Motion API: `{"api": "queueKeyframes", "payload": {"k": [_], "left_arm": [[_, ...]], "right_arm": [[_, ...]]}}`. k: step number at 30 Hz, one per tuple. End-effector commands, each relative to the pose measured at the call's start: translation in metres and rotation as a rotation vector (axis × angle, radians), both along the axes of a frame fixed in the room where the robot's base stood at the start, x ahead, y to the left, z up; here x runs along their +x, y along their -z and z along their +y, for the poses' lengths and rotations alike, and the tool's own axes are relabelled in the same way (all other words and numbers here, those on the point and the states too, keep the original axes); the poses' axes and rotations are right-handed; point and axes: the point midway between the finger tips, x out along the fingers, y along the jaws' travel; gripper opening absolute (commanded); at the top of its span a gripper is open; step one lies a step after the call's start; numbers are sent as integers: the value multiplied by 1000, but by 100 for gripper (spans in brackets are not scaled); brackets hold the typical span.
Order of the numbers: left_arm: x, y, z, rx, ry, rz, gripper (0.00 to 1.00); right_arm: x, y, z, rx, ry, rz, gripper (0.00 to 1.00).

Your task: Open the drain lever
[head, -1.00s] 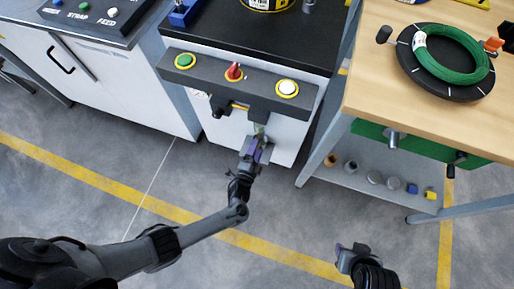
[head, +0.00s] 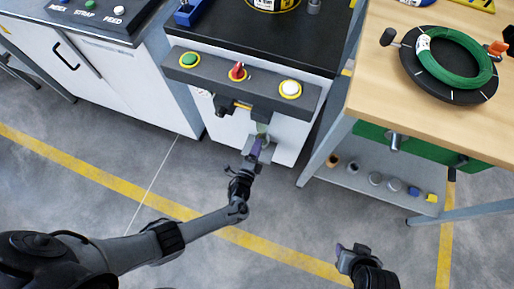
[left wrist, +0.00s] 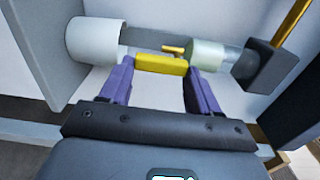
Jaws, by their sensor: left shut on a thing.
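The drain lever, a yellow bar (left wrist: 162,65), sits between the purple fingertips of my left gripper (left wrist: 160,72) in the left wrist view. The gripper is shut on it. The lever joins a small brass stem on a pipe fitting with a clear greenish bowl (left wrist: 207,54). In the head view my left gripper (head: 259,147) is below the button panel, in front of the white cabinet, and hides the lever. My right gripper (head: 346,250) is low at the right, over the floor and away from everything; its jaws are unclear.
A grey panel (head: 262,83) with green, red and white buttons overhangs my left gripper. A white cylinder (left wrist: 94,41) and a dark block (left wrist: 268,66) flank the lever. A wooden table (head: 378,87) bears a green coil (head: 447,84). The floor in front is clear.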

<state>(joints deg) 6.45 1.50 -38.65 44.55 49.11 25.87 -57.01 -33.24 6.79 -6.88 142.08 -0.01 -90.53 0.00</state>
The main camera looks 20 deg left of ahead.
Motion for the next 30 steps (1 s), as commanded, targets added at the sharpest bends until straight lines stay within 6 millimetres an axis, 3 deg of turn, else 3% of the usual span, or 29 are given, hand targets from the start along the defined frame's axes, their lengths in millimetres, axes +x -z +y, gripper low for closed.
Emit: {"api": "queueKeyframes", "payload": {"k": [1, 2, 6, 19, 30], "left_arm": [[0, 0, 0, 3, 0, 0, 31], [0, 0, 1, 3, -1, 1, 66], [0, 0, 1, 2, -1, 1, 87], [-8, -1, 0, 1, -1, 2, 87], [-67, -1, -5, 0, -1, 4, 87]], "right_arm": [[0, 0, 0, 0, 0, 0, 42], [0, 0, 0, 0, 0, 0, 42], [0, 0, 0, -2, -2, 0, 42], [0, -4, -1, -3, -2, 0, 42], [0, -24, -1, -3, -2, 0, 42]]}}
